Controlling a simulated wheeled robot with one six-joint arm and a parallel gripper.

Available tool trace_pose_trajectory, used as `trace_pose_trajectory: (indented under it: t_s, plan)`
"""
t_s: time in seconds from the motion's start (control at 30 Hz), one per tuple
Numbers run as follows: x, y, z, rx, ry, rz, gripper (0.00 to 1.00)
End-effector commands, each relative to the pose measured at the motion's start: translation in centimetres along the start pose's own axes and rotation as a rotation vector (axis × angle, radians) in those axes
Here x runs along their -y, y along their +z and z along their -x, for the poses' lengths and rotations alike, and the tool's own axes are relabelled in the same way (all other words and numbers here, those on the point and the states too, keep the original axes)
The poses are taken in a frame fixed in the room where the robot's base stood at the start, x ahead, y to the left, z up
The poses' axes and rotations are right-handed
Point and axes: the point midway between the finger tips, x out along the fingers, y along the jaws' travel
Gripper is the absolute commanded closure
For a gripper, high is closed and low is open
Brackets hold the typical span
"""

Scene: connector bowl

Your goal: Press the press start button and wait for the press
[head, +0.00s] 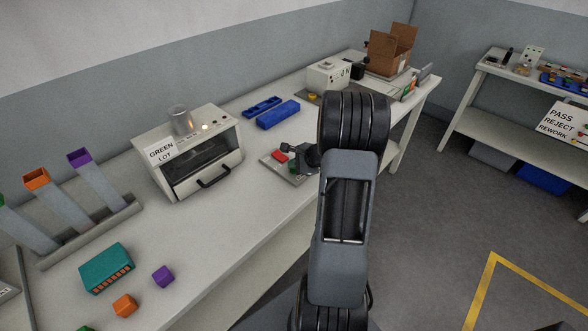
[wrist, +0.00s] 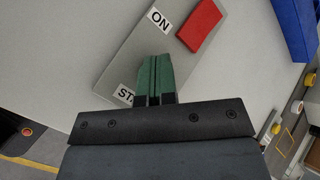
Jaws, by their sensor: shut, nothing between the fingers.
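In the wrist view the plate (wrist: 127,45) bears a label reading "ON" and a partly covered one beginning "ST". The red block (wrist: 200,25) lies toward its upper right. My gripper (head: 290,150) is over the plate, fingers together and empty. In the wrist view, green shows at its fingertips (wrist: 154,80); I cannot tell whether that is the fingers or a button beneath them. Contact is unclear.
A white oven-like machine (head: 214,128) labelled "GREEN LOT" stands left of the plate. Blue trays (head: 278,114) lie behind it. A white box machine (head: 329,75) and a cardboard box (head: 390,50) stand farther back. Loose cubes and a teal block (head: 106,268) are at the front left.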

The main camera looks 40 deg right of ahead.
Motion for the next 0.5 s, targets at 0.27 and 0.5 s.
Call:
trace_pose_trajectory:
  t_s: [0.27, 0.5]
  plan:
    - [0.7, 0.7, 0.9, 0.000, 0.000, 0.000, 1.00]
    - [0.8, 0.9, 1.2, 0.000, 0.001, 0.001, 1.00]
